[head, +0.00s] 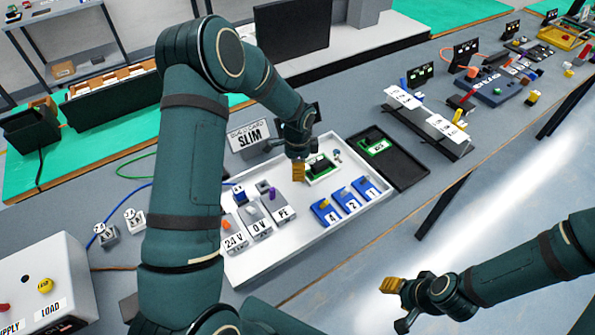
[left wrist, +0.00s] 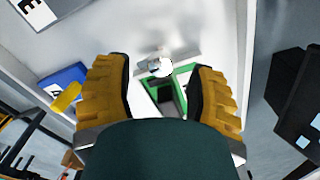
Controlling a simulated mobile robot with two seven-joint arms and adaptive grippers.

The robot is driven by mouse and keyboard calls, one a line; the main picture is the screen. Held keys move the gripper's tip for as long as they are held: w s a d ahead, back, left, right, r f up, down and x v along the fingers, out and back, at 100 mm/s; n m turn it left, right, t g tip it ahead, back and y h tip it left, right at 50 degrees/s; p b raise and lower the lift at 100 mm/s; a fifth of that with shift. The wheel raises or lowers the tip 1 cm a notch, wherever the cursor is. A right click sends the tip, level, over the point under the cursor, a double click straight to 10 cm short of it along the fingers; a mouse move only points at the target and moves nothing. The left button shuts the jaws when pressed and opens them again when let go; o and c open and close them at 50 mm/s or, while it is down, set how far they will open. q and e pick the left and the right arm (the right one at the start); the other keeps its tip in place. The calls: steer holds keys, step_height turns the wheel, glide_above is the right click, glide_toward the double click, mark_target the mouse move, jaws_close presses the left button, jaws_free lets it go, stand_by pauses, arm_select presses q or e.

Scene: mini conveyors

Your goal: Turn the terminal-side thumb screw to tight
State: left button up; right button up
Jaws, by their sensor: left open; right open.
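A small silver round knob, apparently a thumb screw (left wrist: 160,66), shows in the left wrist view at the edge of a green-framed part (left wrist: 184,76). I cannot read its setting. In the head view the green-framed part (head: 321,179) lies in the white tray (head: 290,262), partly hidden by my left gripper (head: 299,172). My left gripper is low over the tray, and its yellow fingers also show in the left wrist view (left wrist: 160,85). They are open and empty, spread to either side of the knob without visible contact. My right gripper (head: 397,303) is open and empty, right of the tray.
Blue blocks (head: 326,211) marked 4, 2 and 1 and grey blocks (head: 259,228) marked 24V, 0V and PE stand in the tray. A black tray (head: 405,169) adjoins it on the right. A SLIM sign (head: 249,138) stands behind. A white supply box (head: 45,275) is at lower left.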

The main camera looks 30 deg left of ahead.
arm_select(q)
steer(key=shift+f, duration=0.95)
jaws_close()
steer(key=n+b, duration=0.1)
steer(key=n, duration=0.2)
steer(key=shift+n, duration=0.4)
steer(key=n+b, duration=0.1)
steer(key=n, duration=0.3)
steer(key=shift+n, duration=0.4)
steer(key=n, duration=0.4)
steer(key=shift+b, duration=0.3)
steer(key=shift+s+n, duration=0.1)
steer(key=shift+n, duration=2)
steer(key=shift+f, duration=0.1)
